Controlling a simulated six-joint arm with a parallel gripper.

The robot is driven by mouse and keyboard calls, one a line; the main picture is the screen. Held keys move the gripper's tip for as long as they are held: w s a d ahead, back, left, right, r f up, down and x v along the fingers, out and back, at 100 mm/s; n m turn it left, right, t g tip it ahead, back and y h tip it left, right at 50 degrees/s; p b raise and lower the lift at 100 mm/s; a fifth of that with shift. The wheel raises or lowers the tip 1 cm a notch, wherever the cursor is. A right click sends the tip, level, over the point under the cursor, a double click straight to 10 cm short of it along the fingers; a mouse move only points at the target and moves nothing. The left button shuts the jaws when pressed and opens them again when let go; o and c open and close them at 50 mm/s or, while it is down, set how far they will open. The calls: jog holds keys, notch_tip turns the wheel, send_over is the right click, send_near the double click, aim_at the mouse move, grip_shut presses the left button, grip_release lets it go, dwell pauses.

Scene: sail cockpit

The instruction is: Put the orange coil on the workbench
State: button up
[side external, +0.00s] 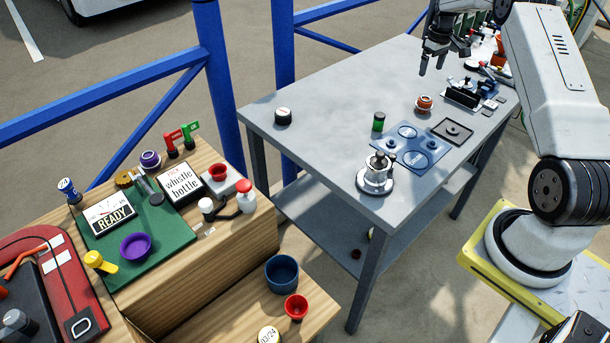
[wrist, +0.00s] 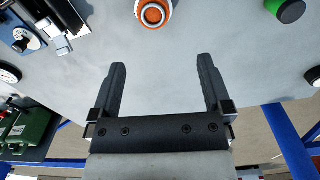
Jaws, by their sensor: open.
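An orange and white round thing (side external: 424,103), which looks like the orange coil, sits on the grey metal workbench (side external: 316,112), right of the middle. In the wrist view the orange coil (wrist: 154,13) is at the top edge, partly cut off, beyond my fingertips. My gripper (side external: 432,66) hangs above the far part of the workbench, apart from the coil. In the wrist view the two fingers of my gripper (wrist: 161,62) are spread, with only bare grey tabletop between them.
A green cylinder (side external: 378,122), blue mat (side external: 414,164), dark square tray (side external: 453,131) and silver pot (side external: 377,170) stand near the coil. Small tools crowd the workbench's far right end. A cluttered wooden bench (side external: 240,256) is at left. The workbench's left part is mostly clear.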

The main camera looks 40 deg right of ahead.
jog(key=w+a+r+n+t, duration=0.1)
jog(key=a+r, duration=0.1)
jog(key=a, duration=1)
jog(key=w+a+r, duration=0.1)
jog(key=a+r, duration=0.1)
jog(key=a, duration=1.1)
jog(key=s+a+f+t, duration=0.1)
jog(key=s+a, duration=1.6)
jog(key=a, duration=0.1)
jog(key=shift+s+a+f+n+t, duration=0.25)
jog(key=shift+a+f+n+t, duration=0.05)
jog(key=shift+f+n, duration=0.1)
